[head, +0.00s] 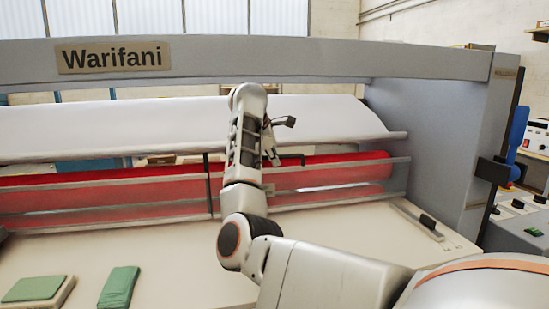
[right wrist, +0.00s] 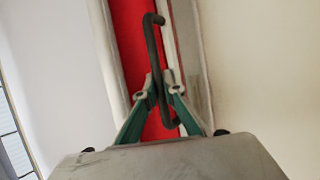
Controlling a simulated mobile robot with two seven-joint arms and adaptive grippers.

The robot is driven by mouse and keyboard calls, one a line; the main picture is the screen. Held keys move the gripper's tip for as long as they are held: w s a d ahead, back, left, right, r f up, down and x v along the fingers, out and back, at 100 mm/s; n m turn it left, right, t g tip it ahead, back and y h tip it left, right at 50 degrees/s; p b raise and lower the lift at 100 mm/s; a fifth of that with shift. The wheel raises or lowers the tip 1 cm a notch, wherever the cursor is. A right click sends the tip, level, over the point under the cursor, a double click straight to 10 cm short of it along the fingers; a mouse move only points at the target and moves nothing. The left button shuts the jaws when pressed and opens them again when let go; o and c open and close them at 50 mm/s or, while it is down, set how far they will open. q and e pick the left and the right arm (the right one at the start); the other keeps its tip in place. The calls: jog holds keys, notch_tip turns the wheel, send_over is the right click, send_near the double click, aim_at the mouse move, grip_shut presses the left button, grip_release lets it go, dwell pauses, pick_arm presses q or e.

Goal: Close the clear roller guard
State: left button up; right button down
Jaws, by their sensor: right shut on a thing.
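The clear roller guard (head: 340,166) is a see-through panel with grey rails in front of the red roller (head: 110,184). Its rail (right wrist: 184,40) also shows beside the red roller in the right wrist view. I cannot tell how far the guard is tilted. The guard's black bar handle (right wrist: 153,45) runs between the fingertips of my right gripper (right wrist: 160,93), which is shut on it. In the head view my right gripper (head: 256,165) is at the guard's middle, its fingertips mostly hidden by my own wrist. My left gripper is out of view.
A white sheet (head: 100,127) drapes above the roller. Green pads (head: 119,287) lie on the pale front table (head: 150,255). The grey side housing (head: 436,140) bounds the right, with a blue lever (head: 517,138) beyond it. The grey top beam (head: 300,58) spans above.

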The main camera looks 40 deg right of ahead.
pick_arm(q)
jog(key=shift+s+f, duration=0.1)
pick_arm(e)
jog(key=shift+r, duration=0.2)
jog(key=c, duration=2.4)
grip_release()
jog(key=shift+d, duration=0.1)
jog(key=shift+w+f, duration=0.15)
jog(key=shift+f, duration=0.05)
